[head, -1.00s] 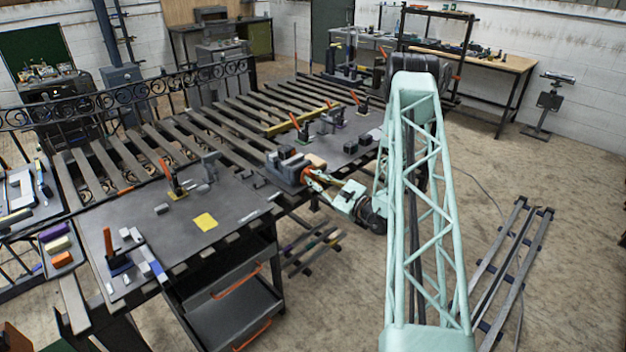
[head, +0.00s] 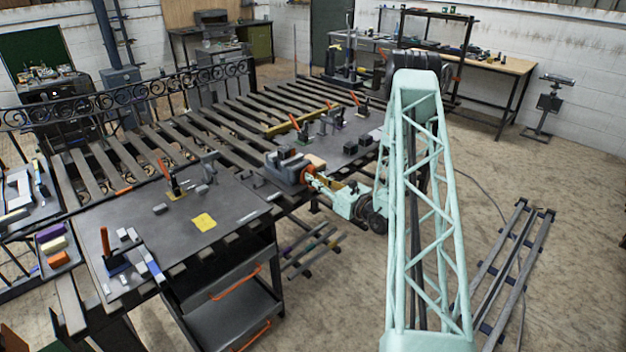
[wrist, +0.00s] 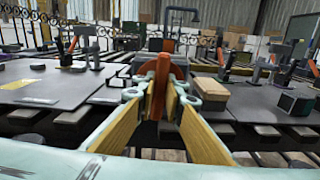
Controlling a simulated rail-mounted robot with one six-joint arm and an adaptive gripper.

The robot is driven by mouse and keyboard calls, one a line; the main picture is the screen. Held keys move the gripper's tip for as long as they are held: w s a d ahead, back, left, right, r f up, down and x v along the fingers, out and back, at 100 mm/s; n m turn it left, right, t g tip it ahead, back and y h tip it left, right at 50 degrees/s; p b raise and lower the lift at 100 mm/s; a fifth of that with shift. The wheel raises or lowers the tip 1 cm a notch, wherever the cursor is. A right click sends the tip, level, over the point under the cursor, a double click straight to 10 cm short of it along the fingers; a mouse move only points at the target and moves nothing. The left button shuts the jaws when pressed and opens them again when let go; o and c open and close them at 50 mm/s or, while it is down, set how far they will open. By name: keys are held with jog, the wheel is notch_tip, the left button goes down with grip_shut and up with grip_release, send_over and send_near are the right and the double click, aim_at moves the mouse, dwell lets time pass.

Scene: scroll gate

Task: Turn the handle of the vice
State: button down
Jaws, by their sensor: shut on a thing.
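The grey vice (head: 284,165) stands at the front edge of the slatted work table, near the middle of the head view. Its orange handle (wrist: 166,82) stands upright between my fingers in the wrist view. My gripper (wrist: 162,98), with yellow-lined fingers, is shut on the handle. In the head view my gripper (head: 318,180) reaches the vice's right side from the right. The vice body is mostly hidden behind the handle and fingers in the wrist view.
Dark metal plates lie on the table; the left one carries a yellow square (head: 203,222) and orange-handled clamps (head: 172,181). Black blocks (head: 357,145) sit right of the vice. A drawer cart (head: 235,300) stands below the front edge. Steel bars (head: 510,260) lie on the floor at right.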

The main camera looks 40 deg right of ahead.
jog(key=shift+f+m, duration=0.1)
jog(key=shift+m, duration=0.3)
jog(key=c, duration=2.7)
grip_release()
jog(key=shift+s, duration=0.2)
jog(key=shift+s+d, duration=0.2)
jog(key=shift+s, duration=2.75)
jog(key=shift+s+d, duration=0.2)
jog(key=shift+s, duration=2.7)
